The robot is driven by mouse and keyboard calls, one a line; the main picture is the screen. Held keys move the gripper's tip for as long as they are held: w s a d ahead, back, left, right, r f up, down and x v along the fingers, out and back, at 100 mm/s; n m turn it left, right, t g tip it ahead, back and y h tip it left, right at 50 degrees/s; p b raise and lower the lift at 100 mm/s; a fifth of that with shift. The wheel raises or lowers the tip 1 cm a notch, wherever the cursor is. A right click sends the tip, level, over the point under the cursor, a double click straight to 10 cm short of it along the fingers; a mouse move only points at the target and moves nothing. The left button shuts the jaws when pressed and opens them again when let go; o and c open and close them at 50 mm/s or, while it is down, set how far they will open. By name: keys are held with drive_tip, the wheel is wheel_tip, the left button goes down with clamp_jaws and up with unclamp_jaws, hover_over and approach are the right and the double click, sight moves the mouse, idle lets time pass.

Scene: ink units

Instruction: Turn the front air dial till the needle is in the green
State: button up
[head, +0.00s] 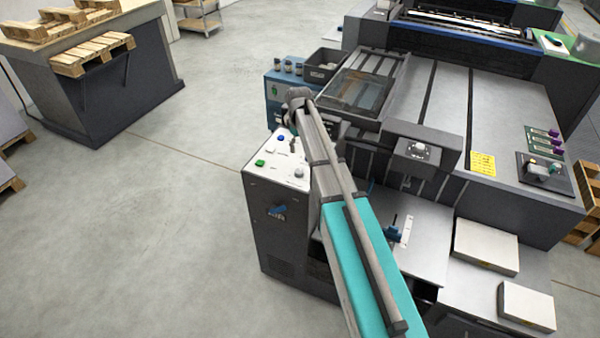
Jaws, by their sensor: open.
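No needle or green band can be made out, so I cannot tell which fitting is the front air dial. A dark control cabinet (277,235) stands at the front left of the machine. Its pale sloping top carries a blue button (280,138), a green button (260,163) and a white button (299,172). A blue handle (277,210) is on its front face. My arm reaches up from the bottom to a grey joint just behind this top. My gripper's fingers do not show; the arm hides part of the cabinet top and machine.
A blue box (274,92) with small round fittings stands behind the cabinet, beside a black bin (322,66). Pale stacks (486,245) lie at the front right. A knobbed panel (543,178) is at the right.

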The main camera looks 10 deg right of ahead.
sight(299, 171)
drive_tip(key=shift+f+b, duration=6.3)
drive_tip(key=shift+f, duration=0.15)
drive_tip(key=c, duration=1.1)
drive_tip(key=shift+c, duration=0.2)
drive_tip(key=shift+m, duration=0.4)
drive_tip(key=o, duration=1.1)
drive_tip(key=shift+o, duration=0.2)
